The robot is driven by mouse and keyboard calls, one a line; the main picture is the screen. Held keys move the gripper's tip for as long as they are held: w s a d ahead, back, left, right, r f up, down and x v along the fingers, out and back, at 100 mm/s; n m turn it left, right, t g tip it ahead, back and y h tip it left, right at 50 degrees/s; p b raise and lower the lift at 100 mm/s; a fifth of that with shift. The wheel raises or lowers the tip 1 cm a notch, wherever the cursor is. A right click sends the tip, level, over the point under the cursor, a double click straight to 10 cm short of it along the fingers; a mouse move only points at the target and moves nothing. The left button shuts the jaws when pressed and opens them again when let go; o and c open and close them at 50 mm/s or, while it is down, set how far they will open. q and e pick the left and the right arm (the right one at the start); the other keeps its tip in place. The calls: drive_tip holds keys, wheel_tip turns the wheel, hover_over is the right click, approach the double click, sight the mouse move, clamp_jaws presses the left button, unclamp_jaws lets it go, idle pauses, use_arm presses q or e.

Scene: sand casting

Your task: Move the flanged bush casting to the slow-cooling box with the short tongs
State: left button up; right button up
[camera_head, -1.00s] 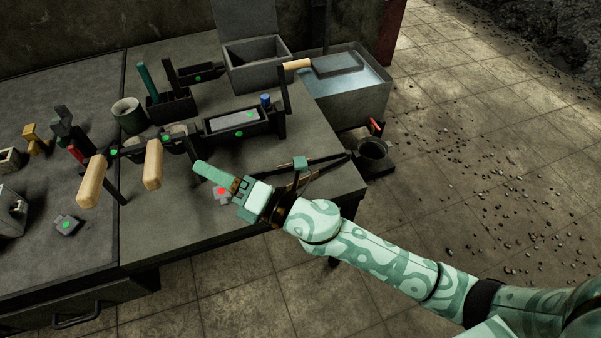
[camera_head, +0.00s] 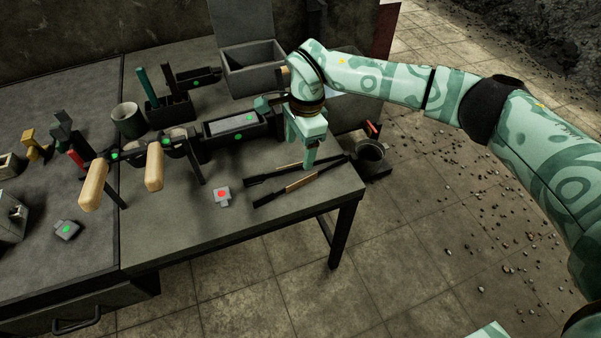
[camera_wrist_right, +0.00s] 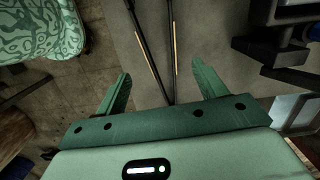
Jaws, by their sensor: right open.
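The short tongs (camera_head: 300,184) lie on the table near its right front corner, with two dark arms and wood-coloured grips spread in a narrow V. My right gripper (camera_head: 308,163) points down above their right half. In the right wrist view the gripper (camera_wrist_right: 162,84) is open and empty, and the tongs (camera_wrist_right: 174,50) show beyond its fingers. An open grey box (camera_head: 252,82) with a raised lid stands at the back and looks like the slow-cooling box. I cannot surely tell which piece is the flanged bush casting. My left gripper is not in view.
A small grey piece with a red light (camera_head: 222,197) lies left of the tongs. A dark pot (camera_head: 370,152) is off the right edge.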

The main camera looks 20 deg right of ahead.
sight(296, 179)
drive_tip(key=shift+d, duration=0.15)
drive_tip(key=f+b, duration=0.1)
drive_tip(key=f, duration=0.1)
drive_tip(key=f+b, duration=0.1)
drive_tip(key=f, duration=0.1)
drive_tip(key=f+b, duration=0.1)
drive_tip(key=f, duration=0.2)
drive_tip(key=shift+a+f+b, duration=0.1)
drive_tip(key=shift+a+b, duration=0.2)
drive_tip(key=shift+a, duration=0.1)
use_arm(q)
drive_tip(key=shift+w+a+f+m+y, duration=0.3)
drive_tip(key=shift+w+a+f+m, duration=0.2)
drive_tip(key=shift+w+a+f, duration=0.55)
use_arm(e)
drive_tip(key=shift+a+f, duration=0.1)
drive_tip(key=shift+f, duration=0.75)
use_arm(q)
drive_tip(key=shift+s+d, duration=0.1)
